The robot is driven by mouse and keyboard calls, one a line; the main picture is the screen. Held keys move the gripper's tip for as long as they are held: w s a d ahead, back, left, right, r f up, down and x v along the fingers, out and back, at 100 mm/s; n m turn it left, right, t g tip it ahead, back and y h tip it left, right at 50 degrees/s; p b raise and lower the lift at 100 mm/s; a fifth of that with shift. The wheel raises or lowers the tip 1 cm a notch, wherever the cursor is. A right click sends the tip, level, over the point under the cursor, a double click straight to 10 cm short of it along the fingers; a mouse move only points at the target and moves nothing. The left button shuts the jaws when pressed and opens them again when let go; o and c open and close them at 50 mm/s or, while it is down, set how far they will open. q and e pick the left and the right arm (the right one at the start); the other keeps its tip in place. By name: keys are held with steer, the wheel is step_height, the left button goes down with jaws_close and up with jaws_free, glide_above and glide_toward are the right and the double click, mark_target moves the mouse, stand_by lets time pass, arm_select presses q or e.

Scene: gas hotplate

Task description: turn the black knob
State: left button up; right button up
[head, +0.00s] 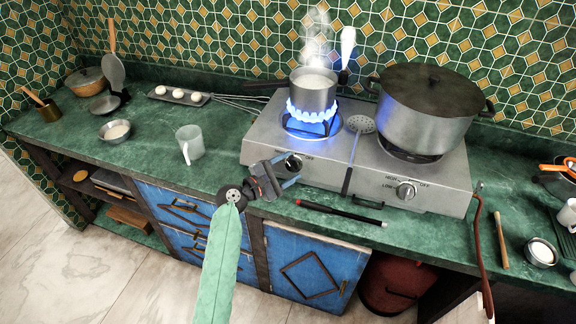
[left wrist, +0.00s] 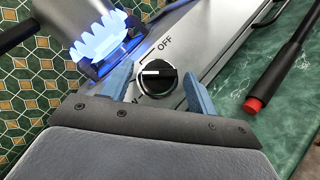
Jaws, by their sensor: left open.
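The black knob (left wrist: 157,78) is on the front of the steel gas hotplate (head: 340,150), on its left side. In the left wrist view its white mark points away from the word OFF. In the head view the knob (head: 293,162) shows just beyond my left gripper (head: 284,173). The left gripper is open, with its blue fingers (left wrist: 158,88) on either side of the knob in the left wrist view. I cannot tell whether they touch it. The left burner has a blue flame (head: 311,120) under a small steaming pot (head: 313,92). My right gripper is not in view.
A large lidded pot (head: 425,115) stands on the right burner, above a second knob (head: 405,191). A skimmer (head: 360,130) lies across the hotplate. A black and red lighter-like stick (head: 340,213) lies on the green counter in front. A mug (head: 190,143) stands left.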

arm_select(q)
steer(key=shift+w+d, duration=0.1)
steer(key=shift+d, duration=0.05)
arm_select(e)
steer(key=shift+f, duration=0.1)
arm_select(q)
steer(key=shift+c, duration=0.5)
steer(key=c, duration=0.8)
steer(key=shift+f, duration=0.1)
steer(key=shift+c, duration=0.2)
